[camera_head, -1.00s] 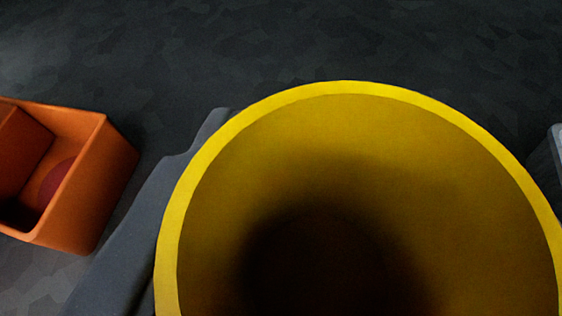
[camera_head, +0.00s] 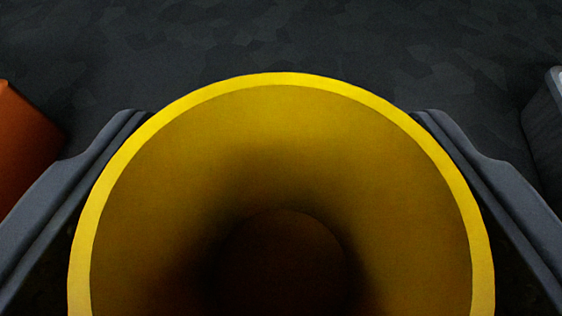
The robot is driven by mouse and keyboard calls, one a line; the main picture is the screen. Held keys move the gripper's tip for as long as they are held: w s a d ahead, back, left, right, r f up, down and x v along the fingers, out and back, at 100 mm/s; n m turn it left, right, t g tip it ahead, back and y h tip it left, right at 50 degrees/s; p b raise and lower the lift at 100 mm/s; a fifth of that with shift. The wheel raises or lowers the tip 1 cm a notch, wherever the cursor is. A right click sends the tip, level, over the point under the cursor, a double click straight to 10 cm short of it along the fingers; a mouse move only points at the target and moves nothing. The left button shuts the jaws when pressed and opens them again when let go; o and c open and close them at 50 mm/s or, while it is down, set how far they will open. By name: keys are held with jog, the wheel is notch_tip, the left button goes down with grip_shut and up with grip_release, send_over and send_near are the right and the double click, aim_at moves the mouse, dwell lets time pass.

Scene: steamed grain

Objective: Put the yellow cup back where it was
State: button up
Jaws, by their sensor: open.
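The yellow cup (camera_head: 281,160) fills the middle and lower part of the view, seen from above into its open mouth. Its inside is dark towards the bottom and looks empty. The near part of its rim is cut off by the lower picture edge. My gripper (camera_head: 281,116) is open, with one grey finger on each side of the cup. The fingers look close to the cup's outer wall; I cannot tell whether they touch it. The cup's base and what it stands on directly below are hidden.
Part of an orange box (camera_head: 22,145) shows at the left edge, just outside my left finger. A grey object (camera_head: 545,130) is cut off by the right edge, outside my right finger. The dark patterned surface (camera_head: 280,35) beyond the cup is clear.

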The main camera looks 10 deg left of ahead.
jog(key=shift+r, duration=0.15)
jog(key=shift+s+r, duration=0.15)
jog(key=shift+s, duration=0.15)
jog(key=p+v, duration=0.3)
jog(key=v, duration=0.8)
jog(key=shift+s, duration=0.15)
